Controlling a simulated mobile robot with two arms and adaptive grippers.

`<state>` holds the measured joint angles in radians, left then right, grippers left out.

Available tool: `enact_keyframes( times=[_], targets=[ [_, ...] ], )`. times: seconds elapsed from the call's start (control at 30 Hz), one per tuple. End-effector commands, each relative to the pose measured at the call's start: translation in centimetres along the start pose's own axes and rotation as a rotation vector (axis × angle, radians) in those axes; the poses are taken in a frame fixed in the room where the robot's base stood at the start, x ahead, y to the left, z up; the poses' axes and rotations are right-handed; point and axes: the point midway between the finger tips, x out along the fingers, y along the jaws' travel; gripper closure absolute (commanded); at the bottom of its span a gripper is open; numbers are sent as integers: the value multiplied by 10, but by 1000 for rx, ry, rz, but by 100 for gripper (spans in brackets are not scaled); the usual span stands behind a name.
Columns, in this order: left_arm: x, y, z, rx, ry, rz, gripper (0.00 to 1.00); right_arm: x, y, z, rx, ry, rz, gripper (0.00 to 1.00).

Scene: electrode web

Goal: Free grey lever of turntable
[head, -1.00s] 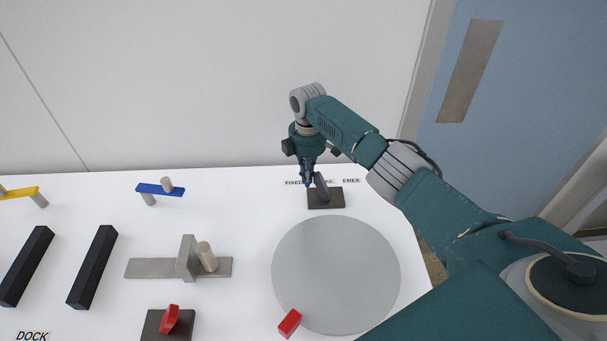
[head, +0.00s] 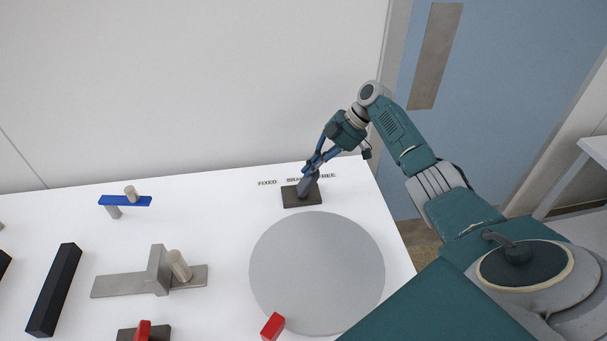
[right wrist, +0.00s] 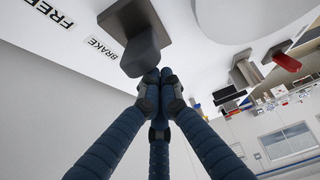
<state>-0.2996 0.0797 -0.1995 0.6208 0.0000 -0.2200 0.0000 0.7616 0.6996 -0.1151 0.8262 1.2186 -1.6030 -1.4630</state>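The grey lever (head: 307,186) stands on a dark base plate (head: 290,197) behind the round grey turntable disc (head: 317,270). In the head view the lever leans to the right, toward the FREE label (head: 329,176). My right gripper (head: 310,166) is at the lever's upper end, coming down from the upper right. In the right wrist view the right gripper's fingertips (right wrist: 159,78) are together, close against the end of the lever (right wrist: 142,52), with nothing seen between them. Whether they touch the lever is unclear. My left gripper is not in view.
A red block (head: 272,326) is at the disc's front edge. A grey bracket with a peg (head: 157,270), a blue bar (head: 125,201) and a black bar (head: 55,289) are left.

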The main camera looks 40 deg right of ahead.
Motion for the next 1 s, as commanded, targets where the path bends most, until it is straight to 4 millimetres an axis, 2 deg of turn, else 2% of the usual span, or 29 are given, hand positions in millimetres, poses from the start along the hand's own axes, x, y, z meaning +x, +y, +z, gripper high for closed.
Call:
enact_keyframes(
  times=[0.2,0.8,0.9,1.0],
  targets=[
    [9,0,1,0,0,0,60,-3,1,9,1,-3,2,100],
    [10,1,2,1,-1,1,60,-6,0,14,6,-11,2,100],
    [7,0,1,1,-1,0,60,-6,0,10,5,-10,1,100],
    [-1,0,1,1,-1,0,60,-4,1,-5,3,-8,1,100]
  ],
)
